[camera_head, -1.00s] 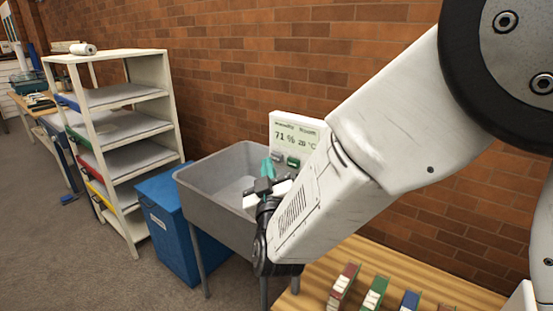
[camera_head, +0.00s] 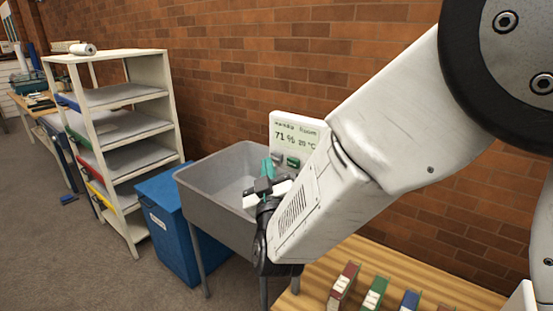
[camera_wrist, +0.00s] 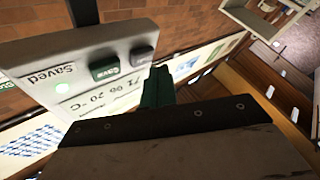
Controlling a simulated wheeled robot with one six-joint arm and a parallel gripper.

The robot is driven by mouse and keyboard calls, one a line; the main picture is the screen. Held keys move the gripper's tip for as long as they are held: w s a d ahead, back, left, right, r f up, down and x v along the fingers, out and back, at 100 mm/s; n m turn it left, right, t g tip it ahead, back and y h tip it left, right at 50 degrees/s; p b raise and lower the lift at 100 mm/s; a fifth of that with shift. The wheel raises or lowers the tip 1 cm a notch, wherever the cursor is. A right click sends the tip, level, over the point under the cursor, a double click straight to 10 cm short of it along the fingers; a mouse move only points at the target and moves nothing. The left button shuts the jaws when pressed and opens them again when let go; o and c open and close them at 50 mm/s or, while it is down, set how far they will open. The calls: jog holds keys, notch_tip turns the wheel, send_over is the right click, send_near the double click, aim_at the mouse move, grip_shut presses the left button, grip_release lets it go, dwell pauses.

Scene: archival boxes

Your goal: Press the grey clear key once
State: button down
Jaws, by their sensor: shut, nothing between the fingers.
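A white display panel (camera_head: 290,122) stands behind the grey basin and reads about 71 % and 20 °C. In the wrist view the panel (camera_wrist: 60,62) appears tilted, with the word "Saved" beside a small glowing light (camera_wrist: 62,88). The green key (camera_wrist: 104,69) and the grey key (camera_wrist: 143,54) sit side by side on it. My gripper (camera_wrist: 158,84) is shut and empty, its teal fingertips close to the grey key. I cannot tell whether they touch it. In the head view my gripper (camera_head: 267,167) is left of the green key (camera_head: 293,162).
A grey basin (camera_head: 200,187) on legs lies below the gripper. A blue bin (camera_head: 170,225) and a white shelf (camera_head: 160,70) with trays stand to the left. A wooden table (camera_head: 325,265) with several small boxes is at front right. A brick wall is behind.

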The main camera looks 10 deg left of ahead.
jog(key=shift+w+d, duration=0.2)
jog(key=shift+w, duration=0.25)
jog(key=shift+w+d, duration=0.15)
jog(key=shift+w, duration=0.25)
dwell(0.7)
dwell(0.4)
jog(key=shift+s+a, duration=0.35)
jog(key=shift+s, duration=0.45)
jog(key=shift+s+a, duration=0.3)
jog(key=shift+s, duration=0.5)
jog(key=shift+s+a, duration=0.35)
jog(key=shift+s, duration=0.4)
jog(key=shift+s+a, duration=0.3)
jog(key=shift+s, duration=0.5)
